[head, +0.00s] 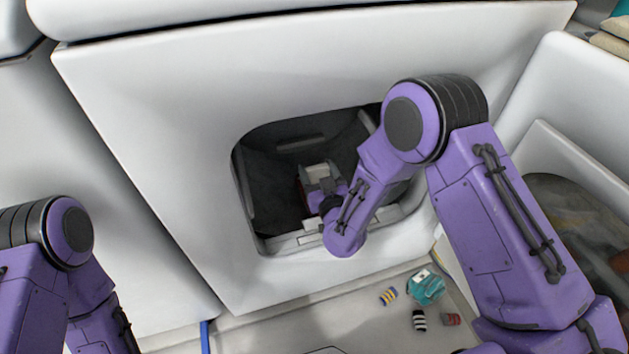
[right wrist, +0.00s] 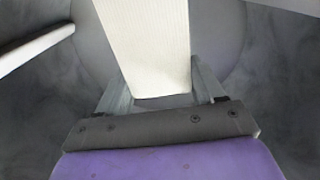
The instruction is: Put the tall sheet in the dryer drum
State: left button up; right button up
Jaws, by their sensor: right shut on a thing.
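The dryer drum (head: 268,190) is a dark cavity behind a rounded square opening in the white front panel. My right arm reaches through this opening, and my right gripper (head: 318,176) is inside it. In the right wrist view, the gripper (right wrist: 160,84) is shut on the tall sheet (right wrist: 145,40), a pale, ribbed, flat strip that stands out from between the fingers. Grey drum walls surround it there. In the head view, the gripper and arm mostly hide the sheet. My left arm shows at the lower left, but its gripper is out of view.
The rim of the opening is close around my right forearm. On the floor below lie a teal item (head: 427,287), a blue and yellow striped roll (head: 388,296), a black and white striped roll (head: 419,320) and a red-grey piece (head: 451,319). A white bin (head: 560,150) stands at right.

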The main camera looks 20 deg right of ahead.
aim_at(316, 181)
notch_tip(316, 181, down, 2)
jog(key=shift+f+b, duration=0.15)
jog(key=shift+b, duration=0.15)
jog(key=shift+a+r, duration=0.3)
jog(key=shift+a, duration=0.05)
pick_arm(q)
jog(key=shift+s+f, duration=0.2)
jog(key=shift+f, duration=0.9)
pick_arm(e)
jog(key=shift+f, duration=0.5)
jog(key=shift+s, duration=0.1)
jog(key=o, duration=1)
jog(key=shift+f, duration=0.15)
